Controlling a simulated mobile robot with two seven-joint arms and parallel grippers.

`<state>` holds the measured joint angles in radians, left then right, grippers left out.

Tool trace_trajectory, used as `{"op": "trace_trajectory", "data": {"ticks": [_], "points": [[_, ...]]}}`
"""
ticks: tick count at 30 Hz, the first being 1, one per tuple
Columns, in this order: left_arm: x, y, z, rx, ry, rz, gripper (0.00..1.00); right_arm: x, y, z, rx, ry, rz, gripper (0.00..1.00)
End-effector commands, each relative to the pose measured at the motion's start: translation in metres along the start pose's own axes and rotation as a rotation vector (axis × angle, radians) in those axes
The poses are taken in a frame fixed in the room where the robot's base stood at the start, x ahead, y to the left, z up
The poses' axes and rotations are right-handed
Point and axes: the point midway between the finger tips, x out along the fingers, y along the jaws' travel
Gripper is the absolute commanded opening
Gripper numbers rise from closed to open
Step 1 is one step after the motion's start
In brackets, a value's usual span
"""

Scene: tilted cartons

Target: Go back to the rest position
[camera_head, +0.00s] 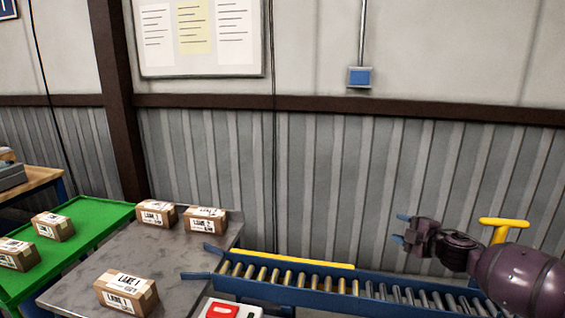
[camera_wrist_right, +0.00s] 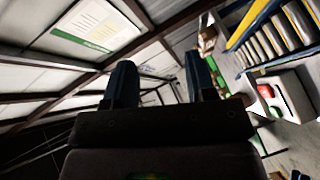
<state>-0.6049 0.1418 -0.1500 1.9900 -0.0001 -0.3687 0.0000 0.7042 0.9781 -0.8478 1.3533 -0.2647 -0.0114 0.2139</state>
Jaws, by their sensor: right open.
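My right gripper (camera_head: 401,228) is at the right of the head view, above the roller conveyor, with its blue-tipped fingers pointing left. It is open and empty. In the right wrist view its two dark fingers (camera_wrist_right: 157,85) stand apart with nothing between them. My left gripper is not in view. Several labelled brown cartons are in the head view. One carton (camera_head: 126,292) sits at the front of the grey table, and a carton (camera_head: 156,213) and another carton (camera_head: 205,220) stand at its back. Two more, a carton (camera_head: 53,227) and a carton (camera_head: 17,254), are on the green surface.
The grey table (camera_head: 150,255) has bare room in its middle. A green surface (camera_head: 88,216) adjoins it on the left. The blue-framed roller conveyor (camera_head: 330,288) runs to the right. A box with a red button (camera_head: 222,310) is at the front. A corrugated wall (camera_head: 330,190) stands behind.

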Motion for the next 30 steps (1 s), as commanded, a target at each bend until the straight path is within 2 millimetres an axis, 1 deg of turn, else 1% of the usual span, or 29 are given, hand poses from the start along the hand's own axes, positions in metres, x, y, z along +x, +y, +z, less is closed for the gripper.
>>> {"op": "trace_trajectory", "data": {"ticks": [1,3,6,9,12,15,20,26,30], "points": [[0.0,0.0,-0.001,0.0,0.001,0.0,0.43,0.001,-0.026,-0.022,0.058,0.015,0.001,0.51],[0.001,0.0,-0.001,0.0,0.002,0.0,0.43,-0.002,-0.052,-0.046,0.13,0.023,0.008,0.51],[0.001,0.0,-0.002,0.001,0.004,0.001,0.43,-0.01,-0.085,-0.074,0.237,0.022,0.015,0.51],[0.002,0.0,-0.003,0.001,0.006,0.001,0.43,-0.023,-0.113,-0.097,0.347,0.012,0.02,0.51],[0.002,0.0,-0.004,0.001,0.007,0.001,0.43,-0.039,-0.137,-0.114,0.458,-0.006,0.024,0.51],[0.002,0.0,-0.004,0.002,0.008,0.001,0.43,-0.058,-0.159,-0.126,0.571,-0.033,0.03,0.51],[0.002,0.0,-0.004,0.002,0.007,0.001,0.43,-0.094,-0.19,-0.135,0.75,-0.091,0.045,0.51],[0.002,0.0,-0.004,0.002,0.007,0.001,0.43,-0.146,-0.227,-0.134,0.963,-0.185,0.081,0.51],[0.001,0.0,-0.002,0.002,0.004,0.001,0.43,-0.188,-0.256,-0.127,1.086,-0.268,0.116,0.51]]}}
